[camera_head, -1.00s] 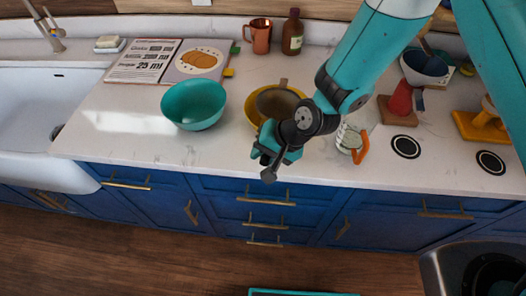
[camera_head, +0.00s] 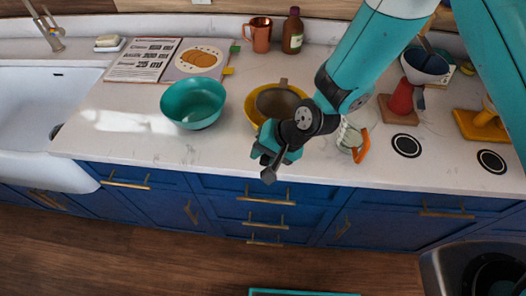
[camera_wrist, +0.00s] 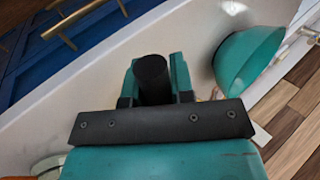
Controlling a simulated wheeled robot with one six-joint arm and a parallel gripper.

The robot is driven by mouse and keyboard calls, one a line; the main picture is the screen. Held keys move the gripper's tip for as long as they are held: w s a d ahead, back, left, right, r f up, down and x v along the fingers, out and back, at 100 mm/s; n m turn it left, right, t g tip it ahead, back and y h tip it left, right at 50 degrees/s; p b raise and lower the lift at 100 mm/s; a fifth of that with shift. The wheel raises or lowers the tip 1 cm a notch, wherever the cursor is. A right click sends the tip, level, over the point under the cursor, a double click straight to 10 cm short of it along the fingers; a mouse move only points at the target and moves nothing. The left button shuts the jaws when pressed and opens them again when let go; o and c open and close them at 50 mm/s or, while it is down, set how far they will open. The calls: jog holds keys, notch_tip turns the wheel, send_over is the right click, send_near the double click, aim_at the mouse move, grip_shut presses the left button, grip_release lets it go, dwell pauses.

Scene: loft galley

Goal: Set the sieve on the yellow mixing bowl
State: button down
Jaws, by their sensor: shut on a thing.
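The yellow mixing bowl (camera_head: 250,106) stands on the counter right of the teal bowl, partly hidden by my arm. The sieve (camera_head: 277,102), a round grey-brown basket with a small tab at its far edge, lies over the bowl's opening. I cannot tell whether its rim touches the bowl or hovers just above. My gripper (camera_head: 271,158) is at the near side of the bowl, shut on the sieve's dark handle, whose end sticks out toward the counter's front. In the wrist view the black handle (camera_wrist: 152,80) sits between my fingers; basket and yellow bowl are hidden there.
A teal bowl (camera_head: 193,103) stands to the left. A glass jar with an orange clasp (camera_head: 360,146) is close on the right. An open cookbook (camera_head: 172,62), copper mug (camera_head: 259,34) and brown bottle (camera_head: 292,32) are behind. The front counter strip is clear.

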dwell(0.4)
jog(key=shift+c, duration=2.1)
grip_release()
jog(key=shift+r+p, duration=2.6)
jog(key=shift+r, duration=0.9)
